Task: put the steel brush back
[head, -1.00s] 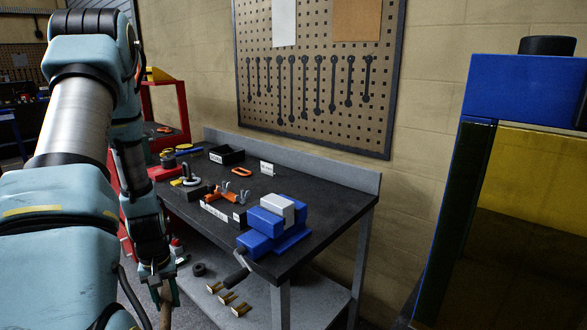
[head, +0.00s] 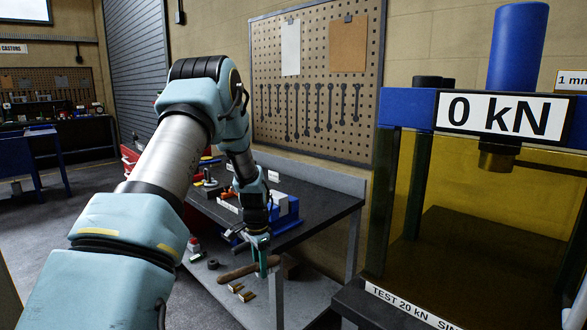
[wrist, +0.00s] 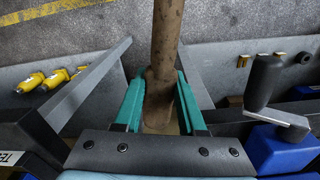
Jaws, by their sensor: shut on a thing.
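My gripper (head: 262,262) is shut on the steel brush, at the front of the workbench and above its lower shelf in the head view. The brush's brown wooden handle (head: 236,273) sticks out to the left of the fingers and lies nearly level. In the wrist view the handle (wrist: 167,40) runs up the picture from between the teal fingers (wrist: 158,105). The bristle end is not clear in either view.
The workbench (head: 318,209) carries a blue vice (head: 285,207); its crank handle (wrist: 265,80) is close on the right in the wrist view. Brass-coloured pieces (head: 241,292) lie on the lower shelf (head: 225,308). A press with a "0 kN" sign (head: 503,115) stands at right.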

